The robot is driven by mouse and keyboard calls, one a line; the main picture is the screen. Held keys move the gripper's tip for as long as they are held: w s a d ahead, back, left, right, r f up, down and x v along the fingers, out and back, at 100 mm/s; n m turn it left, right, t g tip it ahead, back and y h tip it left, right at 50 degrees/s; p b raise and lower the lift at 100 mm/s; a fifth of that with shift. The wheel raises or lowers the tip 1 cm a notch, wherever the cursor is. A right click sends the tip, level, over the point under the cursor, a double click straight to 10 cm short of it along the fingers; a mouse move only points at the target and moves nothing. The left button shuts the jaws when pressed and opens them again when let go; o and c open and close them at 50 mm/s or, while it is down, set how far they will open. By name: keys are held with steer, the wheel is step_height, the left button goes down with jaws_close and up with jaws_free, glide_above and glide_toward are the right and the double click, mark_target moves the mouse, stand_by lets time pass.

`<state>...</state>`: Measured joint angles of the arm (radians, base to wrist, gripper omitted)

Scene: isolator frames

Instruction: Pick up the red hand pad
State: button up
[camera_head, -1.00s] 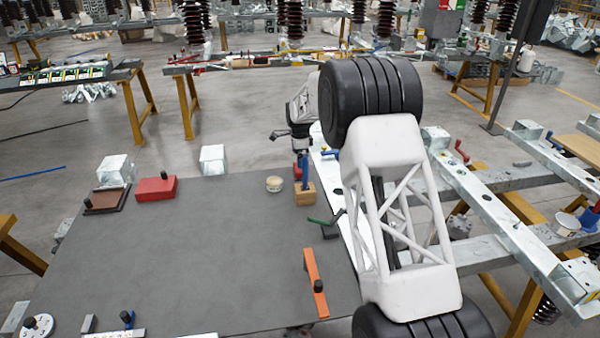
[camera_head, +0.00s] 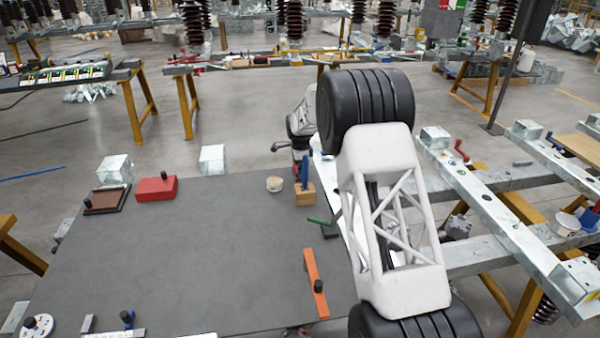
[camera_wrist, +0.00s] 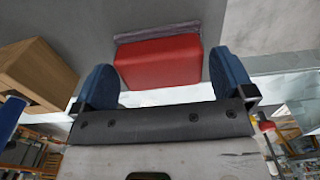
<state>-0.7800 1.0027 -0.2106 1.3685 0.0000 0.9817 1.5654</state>
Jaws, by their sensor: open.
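A red block (camera_wrist: 160,62) with a greyish strip along its far edge lies ahead of my gripper (camera_wrist: 162,72) in the wrist view. Its near part shows between the two blue fingers, which are apart with nothing held. In the head view my gripper (camera_head: 301,155) is small and partly hidden, above the table's far right corner, beside a wooden block with a blue part. Another red pad with a black knob (camera_head: 157,190) lies on the far left of the table, well away from my gripper. I cannot tell for sure which red thing is the hand pad.
The wooden block (camera_head: 305,195) stands close to my gripper and shows at the left in the wrist view (camera_wrist: 36,72). A round tan piece (camera_head: 274,184), a green-handled tool (camera_head: 322,224) and an orange bar (camera_head: 316,284) lie on the grey table (camera_head: 190,255). Its middle is clear.

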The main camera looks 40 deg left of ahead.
steer(key=shift+f, duration=0.3)
stand_by(0.4)
steer(key=c, duration=0.8)
steer(key=shift+r, duration=0.15)
steer(key=shift+r, duration=4.9)
steer(key=o, duration=0.4)
steer(key=shift+c, duration=1.4)
steer(key=w+d+f, duration=0.3)
steer(key=d, duration=0.7)
steer(key=shift+w, duration=0.25)
